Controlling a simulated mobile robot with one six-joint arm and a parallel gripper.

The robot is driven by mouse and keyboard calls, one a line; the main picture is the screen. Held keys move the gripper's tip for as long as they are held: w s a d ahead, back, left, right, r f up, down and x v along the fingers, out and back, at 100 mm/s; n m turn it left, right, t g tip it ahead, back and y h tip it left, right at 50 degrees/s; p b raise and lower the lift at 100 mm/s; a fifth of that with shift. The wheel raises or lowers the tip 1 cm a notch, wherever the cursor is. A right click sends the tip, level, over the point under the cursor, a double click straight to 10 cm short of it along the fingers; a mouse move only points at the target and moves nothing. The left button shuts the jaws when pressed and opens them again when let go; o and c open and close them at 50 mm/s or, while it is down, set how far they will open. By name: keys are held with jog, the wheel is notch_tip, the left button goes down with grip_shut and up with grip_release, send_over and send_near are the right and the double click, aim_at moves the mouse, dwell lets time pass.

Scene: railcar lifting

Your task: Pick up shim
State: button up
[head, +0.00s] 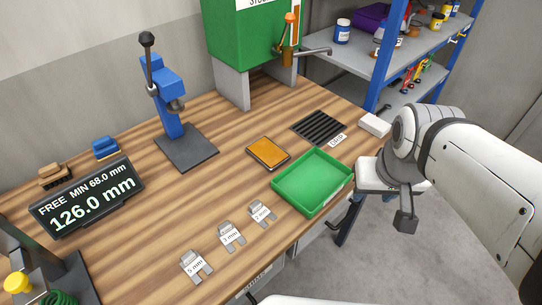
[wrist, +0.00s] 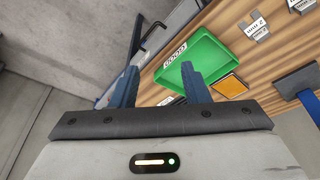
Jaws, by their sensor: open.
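Three grey forked shims lie flat in a row near the front edge of the workbench. Their labels appear to read 5 mm on one shim (head: 196,266), 3 mm on another (head: 231,236) and 2 mm on the last (head: 263,212). The 2 mm shim also shows in the wrist view (wrist: 256,28), with part of another shim (wrist: 300,4) at the top edge. My gripper (wrist: 158,70) is open and empty, its two blue-grey fingers apart. In the head view, my gripper (head: 405,218) hangs right of the bench, well away from the shims.
A green tray (head: 312,207) labelled GOOD in the wrist view stands at the bench's right front. An orange pad (head: 267,153), black slotted rack (head: 319,127), blue press (head: 170,100) and display (head: 85,200) reading 126.0 mm are behind. A blue-framed shelf (head: 380,65) stands right.

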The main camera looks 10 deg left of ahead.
jog(key=a+n, duration=0.2)
jog(key=a, duration=0.1)
jog(key=n+g+p, duration=0.2)
jog(key=n+g, duration=0.1)
jog(key=n, duration=2.2)
send_over(255, 204)
notch_tip(255, 204, down, 11)
jog(key=shift+r, duration=0.1)
jog(key=shift+f+n, duration=0.4)
jog(key=shift+f+p, duration=1.05)
jog(key=shift+f, duration=2.6)
grip_shut()
